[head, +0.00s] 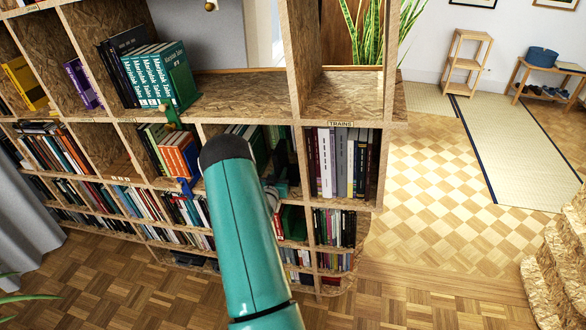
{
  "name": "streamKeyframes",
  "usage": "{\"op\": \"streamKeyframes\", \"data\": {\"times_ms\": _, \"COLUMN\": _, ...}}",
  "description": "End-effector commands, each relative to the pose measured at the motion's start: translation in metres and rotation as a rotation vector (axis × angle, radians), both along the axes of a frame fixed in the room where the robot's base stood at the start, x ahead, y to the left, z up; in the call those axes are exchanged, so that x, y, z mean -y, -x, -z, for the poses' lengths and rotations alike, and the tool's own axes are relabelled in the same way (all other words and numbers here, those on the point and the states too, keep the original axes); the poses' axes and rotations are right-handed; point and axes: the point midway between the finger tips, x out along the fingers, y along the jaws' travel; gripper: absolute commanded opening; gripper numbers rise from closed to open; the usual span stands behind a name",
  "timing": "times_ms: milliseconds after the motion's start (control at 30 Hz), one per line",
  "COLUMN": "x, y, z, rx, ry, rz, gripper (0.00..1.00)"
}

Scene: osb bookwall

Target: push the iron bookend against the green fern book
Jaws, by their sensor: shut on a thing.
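My teal arm covers the middle of the head view. My gripper (280,188) shows only in part, as small dark and grey pieces just right of the arm, in front of the shelf. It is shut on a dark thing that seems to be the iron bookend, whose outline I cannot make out. Dark and green books (276,142) stand in the compartment behind the arm. I cannot tell which of them is the green fern book, or whether the bookend touches it.
The bookwall (240,111) has several compartments. Teal-spined books (160,78) stand on the shelf above, orange books (178,157) left of the arm. White and dark books (342,160) fill the compartment to the right. The parquet floor at right is open, with a stepped wooden piece (556,262) at the edge.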

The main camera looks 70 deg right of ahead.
Motion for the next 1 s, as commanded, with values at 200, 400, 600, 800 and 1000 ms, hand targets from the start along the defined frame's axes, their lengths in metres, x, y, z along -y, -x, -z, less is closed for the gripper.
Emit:
{"op": "streamKeyframes", "data": {"times_ms": 200, "x": -0.002, "y": -0.009, "z": 0.001, "rx": 0.001, "ry": 0.000, "rz": -0.006, "gripper": 0.00}}
{"op": "streamKeyframes", "data": {"times_ms": 400, "x": -0.003, "y": -0.014, "z": 0.001, "rx": 0.000, "ry": 0.000, "rz": -0.006, "gripper": 0.00}}
{"op": "streamKeyframes", "data": {"times_ms": 600, "x": -0.004, "y": -0.020, "z": 0.002, "rx": 0.001, "ry": 0.000, "rz": -0.005, "gripper": 0.00}}
{"op": "streamKeyframes", "data": {"times_ms": 800, "x": -0.004, "y": -0.025, "z": 0.002, "rx": 0.001, "ry": 0.000, "rz": -0.006, "gripper": 0.00}}
{"op": "streamKeyframes", "data": {"times_ms": 1000, "x": -0.005, "y": -0.030, "z": 0.003, "rx": 0.002, "ry": 0.000, "rz": -0.006, "gripper": 0.00}}
